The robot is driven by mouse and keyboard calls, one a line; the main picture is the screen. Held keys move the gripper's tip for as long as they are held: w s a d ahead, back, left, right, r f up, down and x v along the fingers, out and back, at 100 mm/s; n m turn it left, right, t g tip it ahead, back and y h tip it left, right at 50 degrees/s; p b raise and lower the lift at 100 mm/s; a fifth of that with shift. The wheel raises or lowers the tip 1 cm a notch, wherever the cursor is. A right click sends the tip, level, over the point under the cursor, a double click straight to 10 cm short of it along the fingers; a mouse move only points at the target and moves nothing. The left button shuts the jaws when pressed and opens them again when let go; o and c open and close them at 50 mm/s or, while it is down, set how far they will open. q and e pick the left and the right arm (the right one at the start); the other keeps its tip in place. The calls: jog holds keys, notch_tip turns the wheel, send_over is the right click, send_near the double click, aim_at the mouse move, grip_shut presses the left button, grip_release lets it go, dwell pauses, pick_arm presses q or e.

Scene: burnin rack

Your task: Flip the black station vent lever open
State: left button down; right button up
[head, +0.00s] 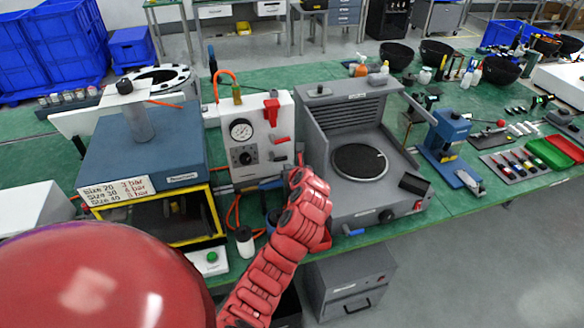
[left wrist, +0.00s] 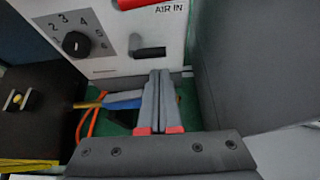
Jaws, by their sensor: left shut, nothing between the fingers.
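The white station panel (head: 226,150) stands between the blue press and the grey hot plate unit. Its black lever (left wrist: 150,53) lies roughly level below the red lever (left wrist: 140,3) and the "AIR IN" label. The black lever also shows small in the head view (head: 279,157). My left gripper (left wrist: 160,74) is shut and empty, its fingertips just below the black lever in the wrist picture; I cannot tell whether they touch it. In the head view the left wrist largely hides the fingers. My right gripper is not in view.
The black knob (left wrist: 76,44) sits left of the lever. The grey unit's wall (left wrist: 245,60) rises close on the right. Orange hoses (left wrist: 84,125) and a blue-and-yellow part (left wrist: 122,103) lie left of the fingers. The blue press (head: 145,150) stands farther left.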

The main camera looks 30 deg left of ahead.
pick_arm(q)
jog(key=shift+p+x, duration=0.35)
jog(key=shift+x, duration=1.4)
jog(key=shift+w, duration=0.15)
